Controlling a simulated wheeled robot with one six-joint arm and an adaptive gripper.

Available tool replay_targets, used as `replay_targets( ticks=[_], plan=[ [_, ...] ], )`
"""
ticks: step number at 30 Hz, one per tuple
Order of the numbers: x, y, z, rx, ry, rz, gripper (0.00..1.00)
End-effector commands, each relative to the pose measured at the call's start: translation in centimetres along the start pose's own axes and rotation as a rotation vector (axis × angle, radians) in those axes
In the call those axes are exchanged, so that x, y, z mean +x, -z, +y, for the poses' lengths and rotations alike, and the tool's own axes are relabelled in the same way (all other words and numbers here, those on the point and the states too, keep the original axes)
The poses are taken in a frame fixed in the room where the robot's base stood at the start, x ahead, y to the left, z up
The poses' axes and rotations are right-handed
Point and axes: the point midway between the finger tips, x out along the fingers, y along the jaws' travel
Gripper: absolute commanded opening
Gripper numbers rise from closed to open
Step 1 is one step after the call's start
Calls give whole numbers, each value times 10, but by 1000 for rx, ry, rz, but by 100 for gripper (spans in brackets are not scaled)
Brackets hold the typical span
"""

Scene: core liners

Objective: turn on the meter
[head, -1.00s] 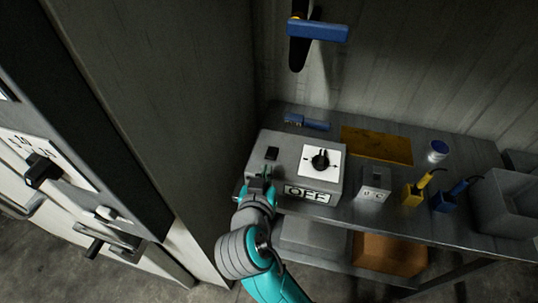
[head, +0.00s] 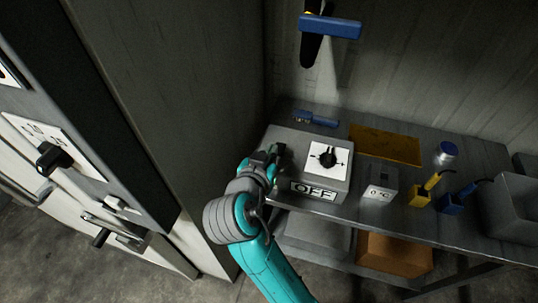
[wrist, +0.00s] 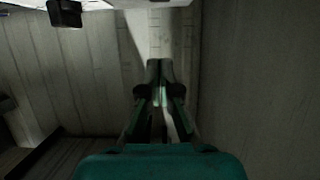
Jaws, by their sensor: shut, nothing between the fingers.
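A grey box (head: 335,182) stands on the bench, with a black dial (head: 328,157) on a white plate and a front sign reading OFF (head: 313,190). A smaller grey box (head: 381,182) to its right has a white face that seems to read 0 °C. Which box is the meter, I cannot tell. My gripper (head: 276,153) is shut and empty over the left of the larger box's top, hiding the spot where a small black switch sat. Contact cannot be told. In the wrist view my closed fingers (wrist: 158,68) point up the picture, and a black knob (wrist: 65,13) shows at top left.
A tall cabinet (head: 90,140) stands close at left.

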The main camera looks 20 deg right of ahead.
Motion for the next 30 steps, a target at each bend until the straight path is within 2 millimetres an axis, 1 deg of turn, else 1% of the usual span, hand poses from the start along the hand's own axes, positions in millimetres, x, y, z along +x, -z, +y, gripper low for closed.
replay_targets(
  ticks=[1, 3, 11, 12, 15, 19, 23, 30],
  plan=[
    [11, 0, 1, 0, -5, -1, 0],
    [24, 0, 1, 0, -4, -1, 0],
    [72, 0, 1, 0, -2, -1, 0],
    [73, -8, 0, -4, -1, -3, 0],
    [75, -22, 0, -4, 1, -2, 0],
    [77, -33, 0, -3, 1, -1, 0],
    [79, -38, 0, -1, 1, 0, 0],
    [79, -39, 0, 0, 1, 0, 0]
  ],
)
